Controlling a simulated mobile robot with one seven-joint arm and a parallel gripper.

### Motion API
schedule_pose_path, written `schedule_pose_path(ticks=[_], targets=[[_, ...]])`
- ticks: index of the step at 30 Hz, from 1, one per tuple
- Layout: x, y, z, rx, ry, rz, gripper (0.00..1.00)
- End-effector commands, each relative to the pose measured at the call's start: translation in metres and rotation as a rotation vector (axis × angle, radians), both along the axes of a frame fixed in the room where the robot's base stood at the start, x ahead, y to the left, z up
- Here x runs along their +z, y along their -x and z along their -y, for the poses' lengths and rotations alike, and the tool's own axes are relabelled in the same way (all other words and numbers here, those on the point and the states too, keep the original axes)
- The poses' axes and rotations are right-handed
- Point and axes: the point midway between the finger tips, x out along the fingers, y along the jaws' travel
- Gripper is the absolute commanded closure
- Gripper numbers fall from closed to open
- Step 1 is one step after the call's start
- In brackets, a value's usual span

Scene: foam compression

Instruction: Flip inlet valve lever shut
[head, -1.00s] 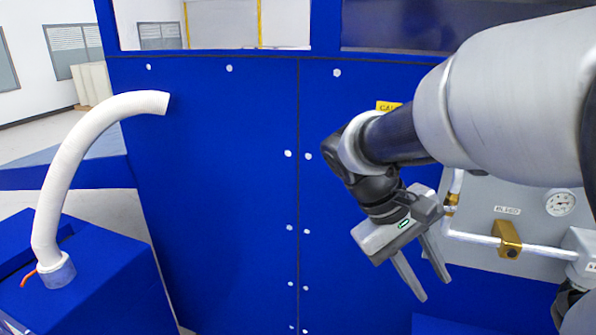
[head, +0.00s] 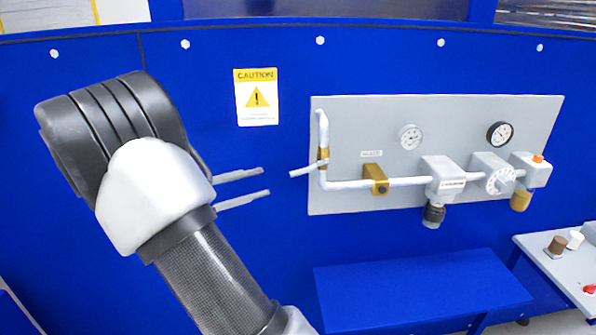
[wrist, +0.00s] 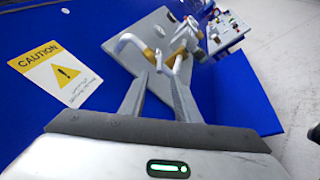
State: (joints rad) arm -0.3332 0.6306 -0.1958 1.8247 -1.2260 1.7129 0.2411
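The inlet valve lever (head: 303,171) is a thin white bar. It sticks out to the left, nearly level, from a brass valve body (head: 323,158) on the upright left end of the white pipe. My gripper (head: 265,182) is open and empty. Its two grey fingers point right at the lever's free end, with a small gap left in the head view. In the wrist view my gripper (wrist: 156,76) has its fingers spread, and the lever (wrist: 158,60) shows between and beyond the tips. Whether they touch cannot be told.
A yellow caution sign (head: 256,97) is above my fingers. A blue bench (head: 420,290) stands below.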

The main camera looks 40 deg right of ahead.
Motion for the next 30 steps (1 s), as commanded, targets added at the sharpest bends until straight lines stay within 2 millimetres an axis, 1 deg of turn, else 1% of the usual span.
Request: schedule_pose_path(ticks=[1,3,9,12,15,18,21,29,30], targets=[[0.001,0.003,0.012,-0.005,0.0,-0.001,0.71],[0.002,0.006,0.028,-0.006,0.001,0.0,0.71],[0.001,0.014,0.07,-0.005,0.0,-0.001,0.71],[0.001,0.017,0.088,-0.004,-0.001,0.0,0.71],[0.001,0.02,0.102,-0.004,0.0,0.001,0.71],[0.0,0.021,0.111,-0.002,-0.001,0.0,0.71],[0.0,0.022,0.116,-0.001,-0.002,0.0,0.71],[0.0,0.022,0.117,-0.001,-0.002,0.0,0.71],[0.0,0.022,0.117,-0.001,-0.002,0.0,0.73]])
